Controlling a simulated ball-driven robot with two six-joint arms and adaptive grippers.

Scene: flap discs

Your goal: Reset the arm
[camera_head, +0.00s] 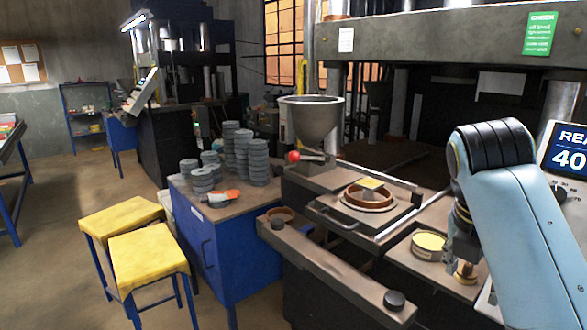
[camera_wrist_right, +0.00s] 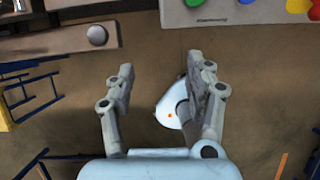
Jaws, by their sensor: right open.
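My right arm (camera_head: 520,225) comes in at the right of the head view, with a pale blue link and a black ribbed joint, bent downward in front of the press. My right gripper (camera_wrist_right: 160,78) shows in the wrist view with its two grey fingers spread apart. Nothing is between the fingers; the brown floor shows below them. My left gripper is in neither view.
A press bench holds a hopper (camera_head: 312,118), a ring mould (camera_head: 368,195) and a yellow-topped tin (camera_head: 429,242). Stacked grey discs (camera_head: 258,160) stand on a blue cabinet (camera_head: 228,245). Two yellow stools (camera_head: 150,255) stand at left. A control panel (camera_wrist_right: 236,14) lies close by.

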